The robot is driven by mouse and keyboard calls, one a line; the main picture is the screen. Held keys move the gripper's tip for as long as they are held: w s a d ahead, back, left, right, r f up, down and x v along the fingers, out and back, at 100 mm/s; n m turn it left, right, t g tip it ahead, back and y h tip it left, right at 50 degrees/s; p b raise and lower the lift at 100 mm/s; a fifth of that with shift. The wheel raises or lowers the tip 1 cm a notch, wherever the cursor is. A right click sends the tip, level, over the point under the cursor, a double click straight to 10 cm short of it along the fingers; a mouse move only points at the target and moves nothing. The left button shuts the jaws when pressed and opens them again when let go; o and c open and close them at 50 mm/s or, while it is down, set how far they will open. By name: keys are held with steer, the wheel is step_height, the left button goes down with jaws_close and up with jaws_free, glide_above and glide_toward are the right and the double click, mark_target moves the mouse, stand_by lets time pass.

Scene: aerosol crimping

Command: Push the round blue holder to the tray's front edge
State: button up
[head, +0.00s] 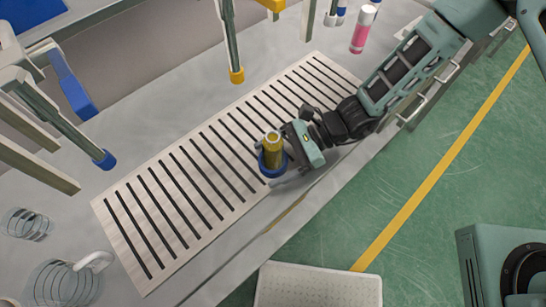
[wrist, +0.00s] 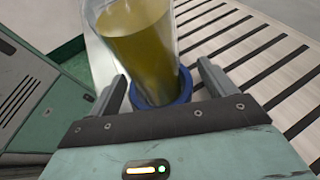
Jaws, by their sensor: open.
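The round blue holder (head: 268,170) stands at the lower right long edge of the slatted tray (head: 118,230), about midway along it. A clear cylinder with yellow-amber contents (head: 273,148) stands upright in the holder. In the wrist view the blue holder (wrist: 185,92) and the amber cylinder (wrist: 138,40) are between the two fingers of my gripper (wrist: 163,90). My gripper is open, with one finger on each side of the holder. I cannot tell whether the fingers or palm touch it. The holder's near underside is hidden behind the gripper body.
A post with a yellow tip (head: 237,76) and one with a blue tip (head: 105,160) hang over the bench. A pink bottle (head: 362,32) stands beyond the tray. A bare bench strip borders the tray.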

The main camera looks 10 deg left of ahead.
stand_by(0.3)
steer(key=b+v, duration=0.3)
steer(key=v, duration=1.4)
steer(key=shift+b, duration=0.4)
steer(key=shift+d+r, duration=0.1)
steer(key=shift+d, duration=0.05)
steer(key=s+d+r+n+t+h, duration=0.2)
steer(key=s+r+n+h, duration=0.3)
steer(key=n, duration=0.5)
steer(key=s+d+r+n+t+h, duration=0.2)
steer(key=s+r+n+t+h, duration=0.2)
steer(key=s+r+n+h, duration=0.2)
steer(key=s+r+n, duration=0.2)
steer(key=s+n, duration=0.1)
steer(key=n, duration=0.1)
steer(key=shift+s+d+r, duration=0.3)
steer(key=shift+d, duration=0.05)
